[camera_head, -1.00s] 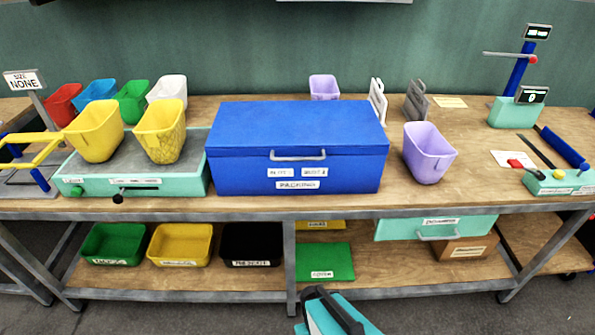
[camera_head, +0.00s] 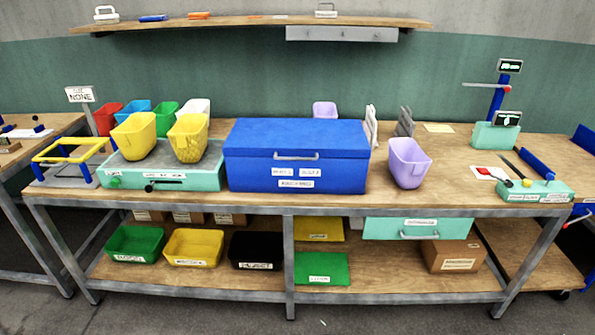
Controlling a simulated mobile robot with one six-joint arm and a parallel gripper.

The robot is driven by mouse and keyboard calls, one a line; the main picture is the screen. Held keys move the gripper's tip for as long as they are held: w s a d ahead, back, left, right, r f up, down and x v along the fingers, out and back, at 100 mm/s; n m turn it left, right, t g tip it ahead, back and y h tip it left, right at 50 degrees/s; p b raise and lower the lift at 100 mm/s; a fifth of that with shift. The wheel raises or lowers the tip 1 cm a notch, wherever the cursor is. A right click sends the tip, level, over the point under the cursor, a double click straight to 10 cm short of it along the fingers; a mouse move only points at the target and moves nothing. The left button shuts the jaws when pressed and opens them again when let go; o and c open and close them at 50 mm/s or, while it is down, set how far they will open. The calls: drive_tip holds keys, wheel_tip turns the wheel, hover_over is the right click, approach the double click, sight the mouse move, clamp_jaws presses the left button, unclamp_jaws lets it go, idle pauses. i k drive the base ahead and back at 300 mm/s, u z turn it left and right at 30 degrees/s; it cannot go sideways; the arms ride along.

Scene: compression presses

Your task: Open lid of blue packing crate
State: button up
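The blue packing crate (camera_head: 297,172) stands on the middle of the wooden workbench. Its blue lid (camera_head: 297,135) is shut. A pale handle (camera_head: 297,156) runs across the upper front, with white labels below it. My gripper is not in view in this frame.
A teal unit (camera_head: 205,178) with two yellow bins (camera_head: 134,136) (camera_head: 188,138) stands just left of the crate. A lavender bin (camera_head: 408,163) stands just right of it. Coloured bins (camera_head: 134,244) fill the lower shelf (camera_head: 200,276). A wall shelf (camera_head: 250,23) hangs above. The floor in front is clear.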

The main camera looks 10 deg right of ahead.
sight(281, 139)
drive_tip(key=z, duration=0.15)
drive_tip(key=k, duration=0.6)
drive_tip(key=u, duration=0.95)
drive_tip(key=i, duration=1.15)
drive_tip(key=u, duration=0.05)
